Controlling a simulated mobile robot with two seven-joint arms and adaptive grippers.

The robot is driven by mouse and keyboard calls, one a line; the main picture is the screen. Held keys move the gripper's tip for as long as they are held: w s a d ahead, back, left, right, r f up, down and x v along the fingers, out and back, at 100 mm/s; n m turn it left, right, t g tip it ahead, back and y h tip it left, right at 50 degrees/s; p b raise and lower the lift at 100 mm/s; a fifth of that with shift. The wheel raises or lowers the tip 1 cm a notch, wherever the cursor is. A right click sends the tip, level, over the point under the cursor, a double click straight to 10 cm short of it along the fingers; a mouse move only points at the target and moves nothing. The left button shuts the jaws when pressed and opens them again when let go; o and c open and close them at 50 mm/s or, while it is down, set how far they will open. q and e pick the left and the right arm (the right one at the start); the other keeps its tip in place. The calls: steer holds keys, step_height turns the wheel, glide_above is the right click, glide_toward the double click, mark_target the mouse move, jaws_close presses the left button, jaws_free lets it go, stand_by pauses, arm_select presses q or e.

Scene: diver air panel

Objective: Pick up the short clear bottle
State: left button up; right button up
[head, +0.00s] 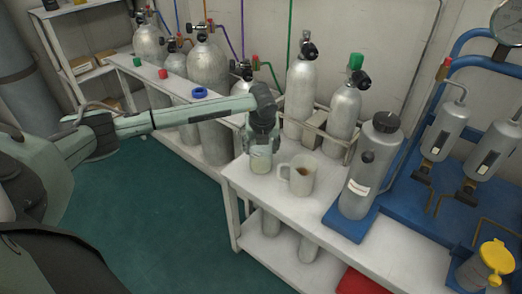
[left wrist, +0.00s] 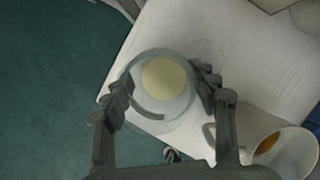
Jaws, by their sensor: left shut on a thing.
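The short clear bottle (head: 261,163) is at the left end of the white bench, with pale contents at its base. In the left wrist view the bottle (left wrist: 163,88) is seen from above, between my two fingers. My left gripper (head: 262,150) reaches down from above and is shut on the bottle; both fingers also show in the left wrist view (left wrist: 160,95). I cannot tell whether the bottle touches the bench top. My right gripper is not in view.
A mug (head: 301,176) with brown contents stands close to the right of the bottle. A grey flask (head: 367,170) stands on a blue base (head: 349,224) farther right. Metal cylinders (head: 299,95) stand behind. The bench's left edge (head: 231,196) is near the bottle.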

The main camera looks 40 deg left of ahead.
arm_select(q)
steer(key=shift+r, duration=0.15)
steer(key=s+a+r+b, duration=0.1)
steer(key=s+a+r, duration=0.7)
steer(key=r, duration=0.2)
steer(key=shift+a+r, duration=0.2)
steer(key=shift+r, duration=0.15)
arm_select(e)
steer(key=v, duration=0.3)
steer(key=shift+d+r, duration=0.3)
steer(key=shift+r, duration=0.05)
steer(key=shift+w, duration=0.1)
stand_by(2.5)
